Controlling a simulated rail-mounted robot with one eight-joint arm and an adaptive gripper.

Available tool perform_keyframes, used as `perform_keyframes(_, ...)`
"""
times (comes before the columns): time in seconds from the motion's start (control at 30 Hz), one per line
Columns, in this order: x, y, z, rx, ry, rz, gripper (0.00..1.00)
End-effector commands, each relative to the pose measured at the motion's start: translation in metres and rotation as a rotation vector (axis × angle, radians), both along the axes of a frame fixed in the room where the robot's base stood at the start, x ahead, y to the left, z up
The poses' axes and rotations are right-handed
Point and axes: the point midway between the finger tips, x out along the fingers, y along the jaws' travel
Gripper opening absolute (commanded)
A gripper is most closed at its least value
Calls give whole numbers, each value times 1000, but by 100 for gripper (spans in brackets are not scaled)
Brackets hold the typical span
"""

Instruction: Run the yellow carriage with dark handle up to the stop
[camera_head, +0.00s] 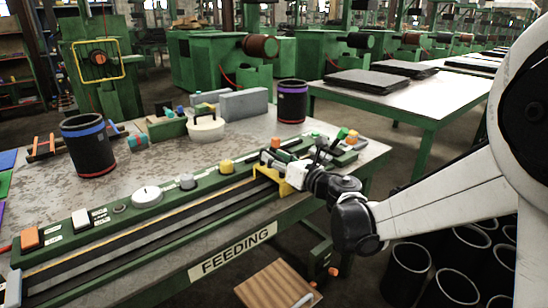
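The yellow carriage (284,186) sits on the long rail (170,222) of the green bench, toward its right end. Its dark handle cannot be clearly told apart from the dark gripper parts. My gripper (278,163) reaches in from the right, at and just above the carriage. Its fingers are small and partly hidden, so whether they are shut on the handle cannot be told. A grey end block (13,288) stands at the rail's left end. Which part is the stop is not clear.
A green panel with an orange button (30,238), white dial (147,194) and yellow button (227,167) runs behind the rail. Black sleeves (88,150) and (292,105), and a white pot (206,127), stand on the bench. Several black tubes (407,270) stand below right. The rail left of the carriage looks clear.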

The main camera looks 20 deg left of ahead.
Motion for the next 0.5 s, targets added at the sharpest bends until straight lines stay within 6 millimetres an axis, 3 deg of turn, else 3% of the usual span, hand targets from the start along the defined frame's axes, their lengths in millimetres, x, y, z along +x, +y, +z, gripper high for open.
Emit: perform_keyframes(0.5,-52,-76,0,0,0,-3,33)
